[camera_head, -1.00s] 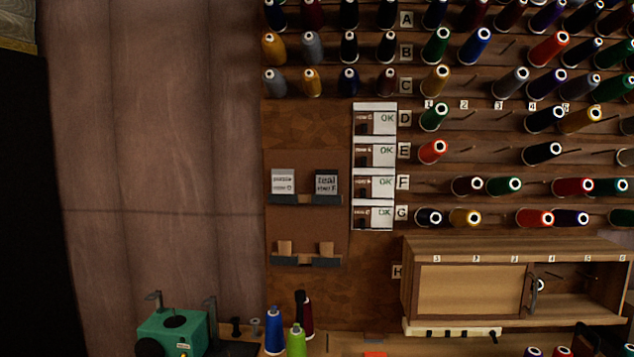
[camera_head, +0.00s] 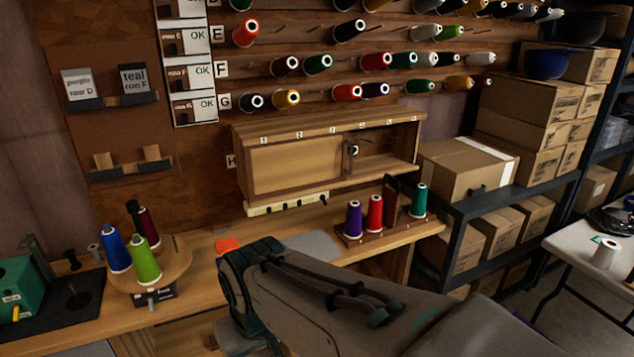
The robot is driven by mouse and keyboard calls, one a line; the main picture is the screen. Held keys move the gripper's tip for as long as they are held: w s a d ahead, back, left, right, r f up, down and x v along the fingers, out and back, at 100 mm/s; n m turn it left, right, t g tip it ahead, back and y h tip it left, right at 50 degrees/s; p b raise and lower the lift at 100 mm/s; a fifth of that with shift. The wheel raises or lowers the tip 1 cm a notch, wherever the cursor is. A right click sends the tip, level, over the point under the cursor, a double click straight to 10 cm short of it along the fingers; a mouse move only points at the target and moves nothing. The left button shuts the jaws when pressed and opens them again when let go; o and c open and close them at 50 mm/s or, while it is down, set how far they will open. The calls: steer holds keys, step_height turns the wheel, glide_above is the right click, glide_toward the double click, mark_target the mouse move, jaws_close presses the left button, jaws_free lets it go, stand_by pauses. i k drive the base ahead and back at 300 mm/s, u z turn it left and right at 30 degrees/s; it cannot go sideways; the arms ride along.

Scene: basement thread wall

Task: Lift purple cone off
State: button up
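A purple cone (camera_head: 354,219) stands upright at the left end of a wooden holder (camera_head: 392,229) on the bench, beside a red cone (camera_head: 375,213). A teal cone (camera_head: 419,200) stands at the holder's right end, past a dark upright panel (camera_head: 391,197). My arm crosses the lower middle of the view, in front of the bench. My gripper is not visible, so I cannot see its fingers or whether it holds anything.
A wooden cabinet (camera_head: 295,168) with a sliding panel hangs above the bench. A round stand (camera_head: 178,262) with blue, green and dark red cones is at left, near a green machine (camera_head: 22,288). Boxes on a dark shelf (camera_head: 510,192) and a white table (camera_head: 582,245) are at right.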

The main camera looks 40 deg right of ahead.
mark_target(353, 229)
steer(key=z, duration=1.55)
